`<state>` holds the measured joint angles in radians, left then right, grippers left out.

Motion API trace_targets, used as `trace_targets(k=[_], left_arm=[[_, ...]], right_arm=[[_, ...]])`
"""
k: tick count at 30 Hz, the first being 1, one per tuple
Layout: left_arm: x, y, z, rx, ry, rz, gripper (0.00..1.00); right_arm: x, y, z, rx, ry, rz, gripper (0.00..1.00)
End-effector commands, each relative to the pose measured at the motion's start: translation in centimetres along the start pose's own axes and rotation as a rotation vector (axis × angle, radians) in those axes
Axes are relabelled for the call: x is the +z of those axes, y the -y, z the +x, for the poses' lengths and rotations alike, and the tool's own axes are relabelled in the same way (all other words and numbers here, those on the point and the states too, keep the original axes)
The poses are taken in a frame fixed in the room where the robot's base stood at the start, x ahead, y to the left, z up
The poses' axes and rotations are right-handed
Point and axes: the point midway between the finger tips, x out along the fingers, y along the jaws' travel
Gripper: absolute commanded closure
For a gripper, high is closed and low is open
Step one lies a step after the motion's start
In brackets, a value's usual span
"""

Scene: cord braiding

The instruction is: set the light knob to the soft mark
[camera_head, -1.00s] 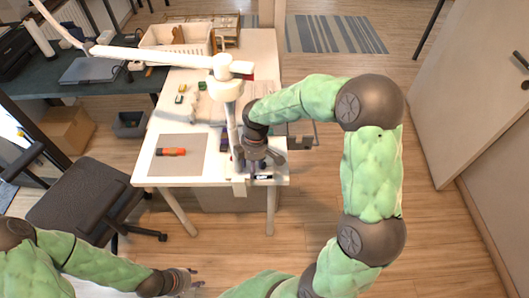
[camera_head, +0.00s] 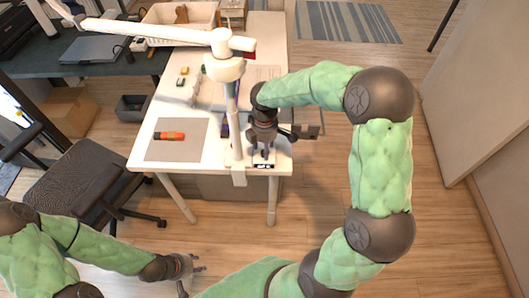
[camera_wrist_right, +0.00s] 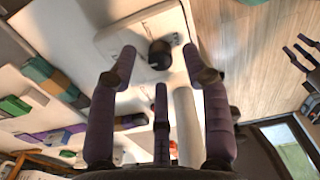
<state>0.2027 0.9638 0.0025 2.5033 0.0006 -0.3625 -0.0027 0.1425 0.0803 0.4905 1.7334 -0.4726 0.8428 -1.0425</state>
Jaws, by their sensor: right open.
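A dark round knob (camera_wrist_right: 160,54) stands on a pale panel (camera_wrist_right: 118,42) in the right wrist view. My right gripper (camera_wrist_right: 158,62) is open, with its purple-grey fingers spread around the line to the knob and nothing held between them. In the head view my right gripper (camera_head: 263,150) points down at the table's near right corner and hides the knob. The soft mark is too small to make out. My left gripper (camera_head: 196,270) is low in the head view, away from the table, with its fingers apart and empty.
The white table (camera_head: 215,172) bears a grey mat (camera_head: 190,147) with an orange-handled tool (camera_head: 169,136). A white lamp arm (camera_head: 150,32) and post (camera_head: 236,130) stand close left of my right gripper. An office chair (camera_head: 85,180) is at left.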

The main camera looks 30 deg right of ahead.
Motion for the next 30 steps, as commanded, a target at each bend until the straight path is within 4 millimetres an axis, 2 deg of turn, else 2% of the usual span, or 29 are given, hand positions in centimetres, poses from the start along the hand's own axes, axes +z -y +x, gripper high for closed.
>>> trace_targets(k=[1,6,16,21,30], left_arm=[[0.0,0.1,0.4,0.000,0.000,0.000,0.60],[0.0,0.3,0.7,0.000,0.000,0.000,0.60],[0.0,0.2,0.7,0.000,0.000,0.000,0.60],[0.0,0.2,0.7,0.000,0.000,0.000,0.60],[0.0,0.2,0.7,0.000,0.000,0.000,0.60]], right_arm=[[0.0,0.0,0.8,-0.002,0.000,0.000,0.52],[0.0,0.0,1.9,-0.002,0.000,0.002,0.52],[0.0,0.0,2.1,-0.001,0.000,0.002,0.52],[0.0,0.0,2.0,-0.001,0.000,0.001,1.00],[0.0,0.0,2.0,-0.001,0.000,0.012,1.00]])
